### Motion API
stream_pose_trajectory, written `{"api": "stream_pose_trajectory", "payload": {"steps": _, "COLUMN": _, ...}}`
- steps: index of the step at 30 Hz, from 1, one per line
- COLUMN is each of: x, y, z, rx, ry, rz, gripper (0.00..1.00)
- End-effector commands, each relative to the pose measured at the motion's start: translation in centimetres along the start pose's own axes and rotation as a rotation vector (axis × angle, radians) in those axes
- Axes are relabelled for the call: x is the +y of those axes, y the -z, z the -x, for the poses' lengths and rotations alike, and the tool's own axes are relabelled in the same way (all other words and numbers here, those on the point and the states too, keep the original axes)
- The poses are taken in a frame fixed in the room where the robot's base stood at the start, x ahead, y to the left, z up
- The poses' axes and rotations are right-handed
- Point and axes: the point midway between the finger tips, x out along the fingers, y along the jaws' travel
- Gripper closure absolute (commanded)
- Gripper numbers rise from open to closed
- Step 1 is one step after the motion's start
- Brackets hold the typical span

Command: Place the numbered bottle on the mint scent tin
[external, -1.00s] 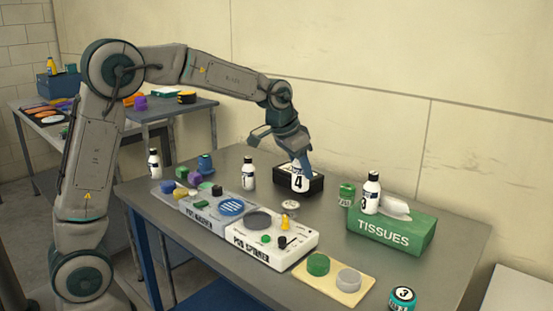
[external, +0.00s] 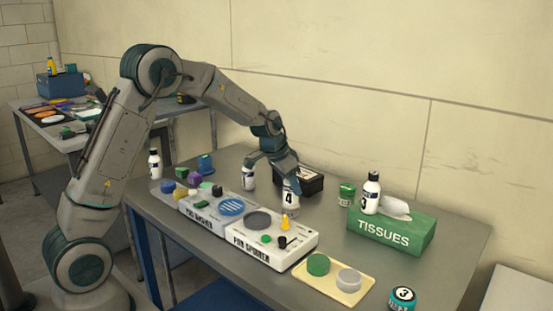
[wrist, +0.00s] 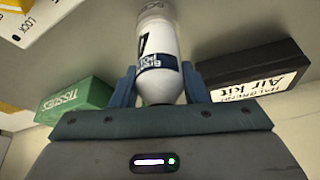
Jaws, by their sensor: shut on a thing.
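My gripper (external: 288,178) is shut on a white bottle (external: 290,198) numbered 4. In the wrist view the bottle (wrist: 157,45) sits between the blue fingers (wrist: 158,88), its label facing the camera. In the external view it is upright, just behind the white panel. Its base is over the spot where a small round silver-topped tin showed earlier; that tin is now hidden, and I cannot tell whether they touch. A small green tin (external: 347,195) stands to the right. I cannot read which tin is mint.
A black Air kit box (external: 312,182) is close behind the bottle. A green tissue box (external: 392,232) with another bottle (external: 371,192) on it stands to the right. The white panel (external: 262,240) with knobs lies in front. A teal tin (external: 403,298) is front right.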

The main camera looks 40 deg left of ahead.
Motion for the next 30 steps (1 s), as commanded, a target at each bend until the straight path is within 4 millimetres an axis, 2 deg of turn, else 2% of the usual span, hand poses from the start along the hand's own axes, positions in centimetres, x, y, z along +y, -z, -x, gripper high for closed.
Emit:
{"api": "stream_pose_trajectory", "payload": {"steps": 7, "x": 0.0, "y": -0.1, "z": -0.4, "rx": 0.001, "ry": 0.000, "rz": 0.000, "gripper": 0.86}}
{"api": "stream_pose_trajectory", "payload": {"steps": 8, "x": 0.0, "y": -0.1, "z": -0.3, "rx": 0.000, "ry": 0.000, "rz": 0.000, "gripper": 0.54}}
{"api": "stream_pose_trajectory", "payload": {"steps": 9, "x": 0.0, "y": -0.1, "z": -0.2, "rx": 0.000, "ry": 0.000, "rz": 0.000, "gripper": 0.43}}
{"api": "stream_pose_trajectory", "payload": {"steps": 10, "x": 0.0, "y": -0.1, "z": -0.2, "rx": 0.000, "ry": 0.000, "rz": 0.000, "gripper": 0.38}}
{"api": "stream_pose_trajectory", "payload": {"steps": 22, "x": 0.0, "y": 0.1, "z": 0.4, "rx": 0.001, "ry": 0.000, "rz": 0.000, "gripper": 0.38}}
{"api": "stream_pose_trajectory", "payload": {"steps": 26, "x": 0.0, "y": 0.1, "z": 2.4, "rx": 0.005, "ry": 0.001, "rz": -0.001, "gripper": 0.38}}
{"api": "stream_pose_trajectory", "payload": {"steps": 30, "x": -0.1, "y": 0.1, "z": 5.4, "rx": 0.005, "ry": 0.002, "rz": 0.000, "gripper": 0.38}}
